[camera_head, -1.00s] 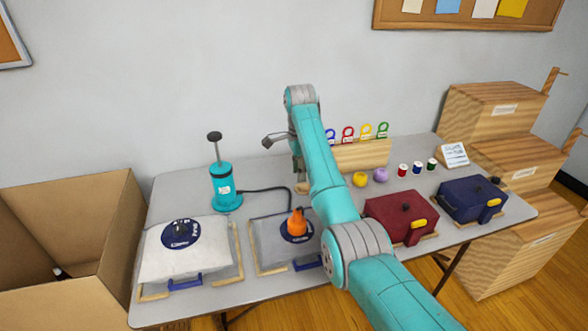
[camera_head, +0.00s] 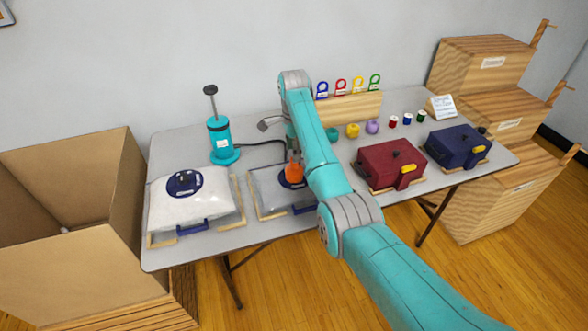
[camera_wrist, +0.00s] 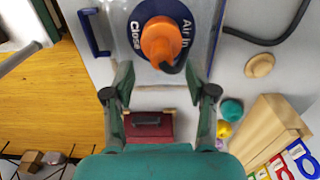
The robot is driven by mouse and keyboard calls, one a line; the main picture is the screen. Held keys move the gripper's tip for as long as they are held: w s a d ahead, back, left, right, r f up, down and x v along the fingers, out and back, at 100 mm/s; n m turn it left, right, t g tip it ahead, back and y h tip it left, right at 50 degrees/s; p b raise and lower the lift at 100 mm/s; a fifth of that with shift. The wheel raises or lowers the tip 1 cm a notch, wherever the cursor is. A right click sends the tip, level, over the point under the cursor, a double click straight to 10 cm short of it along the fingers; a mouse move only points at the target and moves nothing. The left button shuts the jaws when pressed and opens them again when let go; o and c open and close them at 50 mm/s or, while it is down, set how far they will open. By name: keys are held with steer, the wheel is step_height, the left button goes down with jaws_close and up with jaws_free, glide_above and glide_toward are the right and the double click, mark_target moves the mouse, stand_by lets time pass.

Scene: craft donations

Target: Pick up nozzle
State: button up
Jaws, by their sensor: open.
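The orange nozzle (camera_head: 293,172) sits upright on the blue round valve of the middle clear bag (camera_head: 267,190), partly hidden by my arm. The wrist view shows the nozzle (camera_wrist: 160,40) from above, with a dark hose end beside it, on the valve (camera_wrist: 135,12) marked "Air In" and "Close". My gripper (camera_wrist: 160,72) is open and empty. Its fingertips are spread to either side, with the nozzle just beyond them in the picture; I cannot tell the height gap. In the head view my arm hides most of the gripper.
A teal pump (camera_head: 221,140) stands behind the bags, its black hose (camera_head: 262,142) running toward the nozzle. A filled white bag (camera_head: 190,210) lies left. Red (camera_head: 391,168) and blue (camera_head: 458,150) cases, yarn balls and spools are on the right. A cardboard box (camera_head: 60,200) stands left.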

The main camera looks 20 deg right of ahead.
mark_target(294, 168)
steer(key=shift+w+d+f, duration=0.1)
steer(key=shift+f, duration=1.2)
steer(key=shift+d+f, duration=0.1)
steer(key=shift+f, duration=1.2)
jaws_close()
